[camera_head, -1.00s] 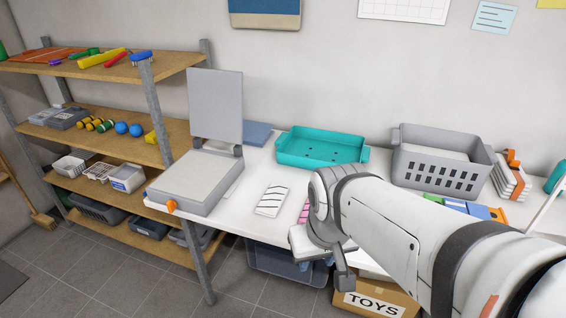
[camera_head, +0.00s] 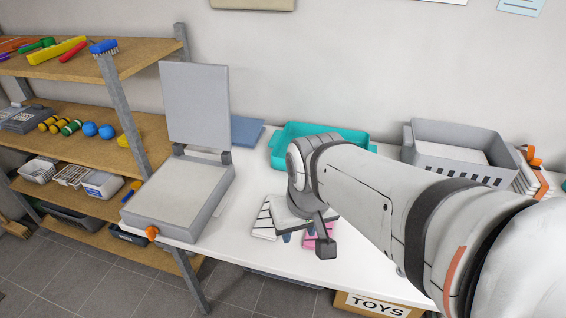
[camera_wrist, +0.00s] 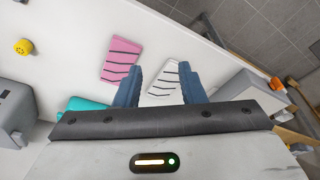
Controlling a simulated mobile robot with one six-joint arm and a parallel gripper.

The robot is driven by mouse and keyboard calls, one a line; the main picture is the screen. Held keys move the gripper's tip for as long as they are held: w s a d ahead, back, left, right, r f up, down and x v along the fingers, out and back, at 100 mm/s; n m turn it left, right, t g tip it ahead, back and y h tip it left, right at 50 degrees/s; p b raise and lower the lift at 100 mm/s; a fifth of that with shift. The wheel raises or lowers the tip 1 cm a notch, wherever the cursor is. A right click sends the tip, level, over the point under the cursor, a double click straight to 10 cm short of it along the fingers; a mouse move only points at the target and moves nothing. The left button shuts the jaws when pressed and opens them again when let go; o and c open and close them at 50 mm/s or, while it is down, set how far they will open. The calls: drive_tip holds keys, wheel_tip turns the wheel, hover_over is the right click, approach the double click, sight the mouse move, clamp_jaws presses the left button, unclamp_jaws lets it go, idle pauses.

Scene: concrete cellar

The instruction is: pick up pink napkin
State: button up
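The pink napkin (camera_head: 312,243), with dark stripes, lies on the white table (camera_head: 232,262). It is partly hidden by my gripper (camera_head: 297,238) in the head view. In the wrist view the whole pink napkin (camera_wrist: 120,59) lies flat, left of my gripper (camera_wrist: 160,66). A white striped napkin (camera_head: 262,222) lies just left of the pink one in the head view. In the wrist view the white napkin (camera_wrist: 162,78) shows between my two blue fingers. My fingers are apart and hold nothing, pointing down over the table.
A teal basket (camera_head: 355,135) and a grey basket (camera_head: 420,133) stand at the table's back. A grey press-like device with a raised lid (camera_head: 197,105) stands at the left. A shelf (camera_head: 70,125) is further left. Bare table surrounds the napkins.

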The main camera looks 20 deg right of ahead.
sight(308, 242)
drive_tip(key=shift+o, duration=0.3)
drive_tip(key=shift+a, duration=0.15)
